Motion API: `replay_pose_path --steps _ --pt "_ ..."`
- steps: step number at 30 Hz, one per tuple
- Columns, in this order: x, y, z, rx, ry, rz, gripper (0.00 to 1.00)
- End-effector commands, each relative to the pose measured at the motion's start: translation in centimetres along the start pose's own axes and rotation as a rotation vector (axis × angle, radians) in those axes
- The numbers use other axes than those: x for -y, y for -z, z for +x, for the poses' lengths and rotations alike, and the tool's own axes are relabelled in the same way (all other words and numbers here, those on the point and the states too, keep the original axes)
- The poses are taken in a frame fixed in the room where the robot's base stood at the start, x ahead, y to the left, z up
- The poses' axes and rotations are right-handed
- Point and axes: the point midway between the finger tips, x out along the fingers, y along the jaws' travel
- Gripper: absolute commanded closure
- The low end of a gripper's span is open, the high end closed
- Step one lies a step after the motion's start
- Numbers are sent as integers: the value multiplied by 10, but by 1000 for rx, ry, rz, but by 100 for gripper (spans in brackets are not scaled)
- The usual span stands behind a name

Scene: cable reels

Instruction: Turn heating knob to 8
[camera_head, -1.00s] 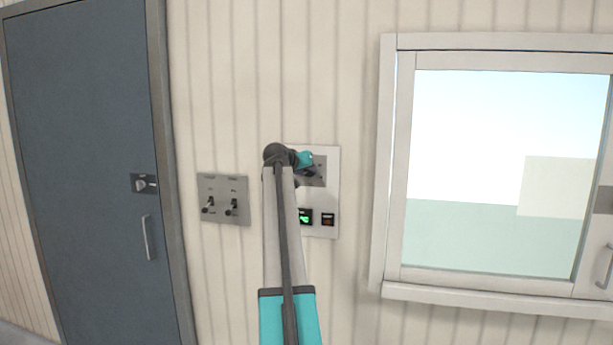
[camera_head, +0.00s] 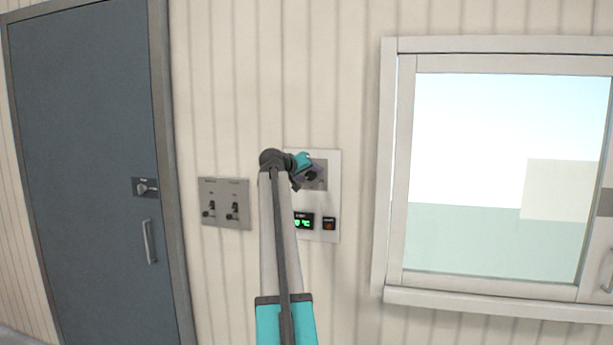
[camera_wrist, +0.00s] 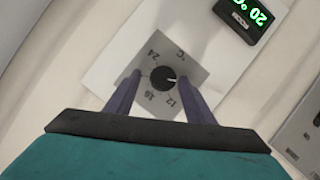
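The heating knob (camera_wrist: 163,77) is a round black dial on a grey square plate (camera_wrist: 190,72) marked °C, with numbers such as 24 and 12 around it. A small pale mark on the knob points to the right in the wrist view, past the 12. No 8 is readable there. My gripper (camera_wrist: 159,82) is open, its two dark purple fingers at the left and right of the knob, with gaps visible between. Whether the tips reach the knob's depth is unclear. In the head view, my gripper (camera_head: 312,174) is at the white wall panel (camera_head: 325,154), partly covering the plate.
A green display (camera_wrist: 243,15) reading 20 °C sits on the same panel, with a small dark switch (camera_head: 329,224) beside it. A grey plate with two switches (camera_head: 224,185) is to the left. A door (camera_head: 85,120) and a window (camera_head: 480,289) flank the panel.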

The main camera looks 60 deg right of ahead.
Motion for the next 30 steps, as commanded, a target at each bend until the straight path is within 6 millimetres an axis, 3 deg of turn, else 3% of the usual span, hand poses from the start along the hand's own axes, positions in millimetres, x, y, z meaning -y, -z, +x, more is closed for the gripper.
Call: replay_pose_path --steps 14,20,30 --pt "4 -1 -7 1 5 2 50" --pt "4 -2 -27 0 5 3 50" --pt "3 -3 -80 -1 4 2 50"
